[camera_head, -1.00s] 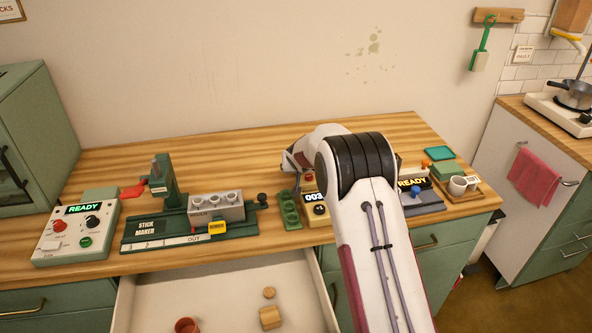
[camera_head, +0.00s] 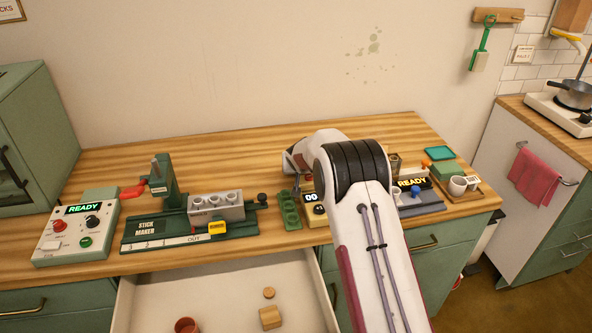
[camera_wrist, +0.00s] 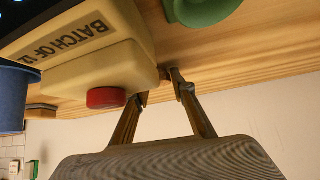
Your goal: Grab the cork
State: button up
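I cannot identify the cork with certainty. A small round tan piece (camera_head: 269,293) lies in the open drawer (camera_head: 215,293), behind a tan block (camera_head: 271,318); either could be cork-like.
A green holder (camera_head: 289,211) stands left of the cream box. The stick maker (camera_head: 190,228) is further left, beside a control box (camera_head: 76,234). A blue-knobbed unit (camera_head: 420,200), a brown jar (camera_head: 394,165) and a white cup (camera_head: 457,186) are right. The counter's back is clear.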

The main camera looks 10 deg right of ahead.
jog(key=shift+r, duration=0.15)
jog(key=shift+c, duration=0.4)
notch_tip(320, 180, up, 10)
dwell(0.6)
